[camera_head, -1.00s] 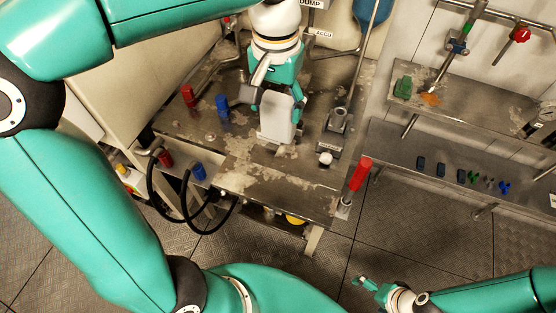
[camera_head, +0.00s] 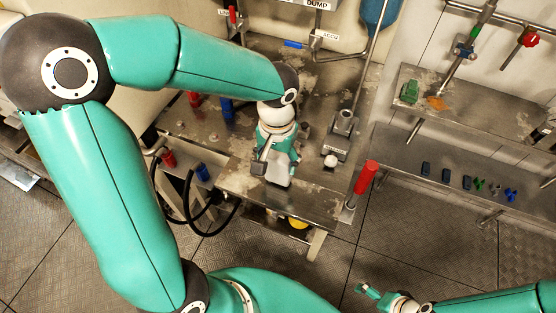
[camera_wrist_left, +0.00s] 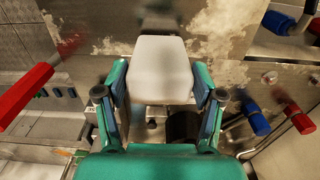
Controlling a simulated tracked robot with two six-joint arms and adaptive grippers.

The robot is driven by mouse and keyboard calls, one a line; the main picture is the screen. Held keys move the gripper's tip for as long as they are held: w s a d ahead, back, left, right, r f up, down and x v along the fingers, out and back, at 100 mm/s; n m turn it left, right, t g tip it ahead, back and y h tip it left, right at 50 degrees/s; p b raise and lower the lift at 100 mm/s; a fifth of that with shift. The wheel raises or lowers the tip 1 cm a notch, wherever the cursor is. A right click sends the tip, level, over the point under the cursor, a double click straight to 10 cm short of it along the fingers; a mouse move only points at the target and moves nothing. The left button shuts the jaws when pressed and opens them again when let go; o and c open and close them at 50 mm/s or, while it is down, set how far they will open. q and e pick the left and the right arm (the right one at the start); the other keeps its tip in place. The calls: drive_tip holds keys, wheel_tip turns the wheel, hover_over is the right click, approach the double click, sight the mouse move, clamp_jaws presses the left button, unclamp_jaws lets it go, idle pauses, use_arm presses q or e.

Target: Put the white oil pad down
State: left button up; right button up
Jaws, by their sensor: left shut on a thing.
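The white oil pad (camera_wrist_left: 160,68) is a pale block held between both fingers of my left gripper (camera_wrist_left: 160,90) in the left wrist view. In the head view my left gripper (camera_head: 277,170) is shut on the pad (camera_head: 278,178), over the front part of the stained metal bench (camera_head: 238,182). The gripper and wrist hide part of the pad. I cannot tell whether the pad touches the bench. My right gripper (camera_head: 368,290) is at the lower right over the floor, away from the bench; its finger gap is unclear.
A red-handled lever (camera_head: 366,177) stands at the bench's right front corner. A lever with a white knob (camera_head: 330,160) is right of my left gripper. Black hoses (camera_head: 186,195) hang at the left. A shelf with small parts (camera_head: 440,150) lies right.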

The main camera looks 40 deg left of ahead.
use_arm(q)
drive_tip(key=shift+f, duration=0.35)
drive_tip(key=shift+f, duration=0.15)
drive_tip(key=o, duration=1)
wheel_tip(320, 180, up, 12)
drive_tip(key=shift+r+p, duration=0.2)
drive_tip(key=shift+p, duration=0.15)
